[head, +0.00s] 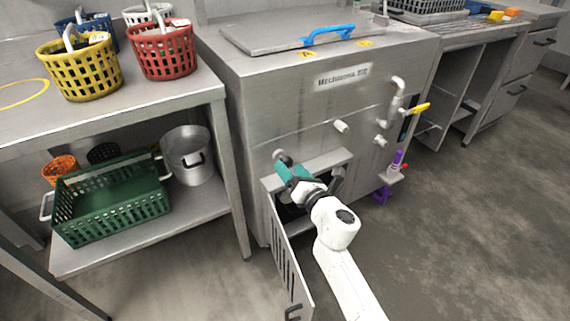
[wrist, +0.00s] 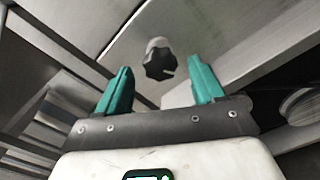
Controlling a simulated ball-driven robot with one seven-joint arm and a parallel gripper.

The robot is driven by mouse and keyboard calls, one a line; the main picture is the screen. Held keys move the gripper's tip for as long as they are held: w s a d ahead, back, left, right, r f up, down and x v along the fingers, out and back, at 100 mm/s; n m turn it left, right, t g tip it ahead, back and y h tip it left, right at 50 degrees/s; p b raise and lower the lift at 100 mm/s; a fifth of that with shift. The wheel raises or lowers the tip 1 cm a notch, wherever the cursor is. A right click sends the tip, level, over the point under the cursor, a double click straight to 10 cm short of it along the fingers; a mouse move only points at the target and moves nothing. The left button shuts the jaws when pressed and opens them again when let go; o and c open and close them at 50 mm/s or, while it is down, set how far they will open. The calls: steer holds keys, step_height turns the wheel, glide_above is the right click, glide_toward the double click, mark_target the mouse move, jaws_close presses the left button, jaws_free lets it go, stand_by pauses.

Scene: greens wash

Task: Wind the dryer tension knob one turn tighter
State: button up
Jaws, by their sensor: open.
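The dark lobed tension knob (wrist: 160,62) sits on a short metal stem on the steel panel in the wrist view, with a small light mark on its lower right side. In the head view the knob (head: 281,157) shows on the machine's lower left front, just above the open door. My gripper (wrist: 160,80) is open, with its teal fingers on either side of the knob in the picture. The knob appears beyond the fingertips, not gripped; whether they touch it I cannot tell. In the head view my gripper (head: 283,170) is right by the knob.
The machine's slatted door (head: 287,250) hangs open below and left of my arm. A steel table (head: 190,88) with a yellow basket (head: 80,72) and a red basket (head: 163,52) stands left. A purple-handled valve (head: 397,160) is to the right. The floor at right is clear.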

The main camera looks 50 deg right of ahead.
mark_target(288, 165)
steer(key=shift+x, duration=1.75)
steer(key=shift+c, duration=0.3)
steer(key=c, duration=1)
steer(key=shift+m, duration=0.3)
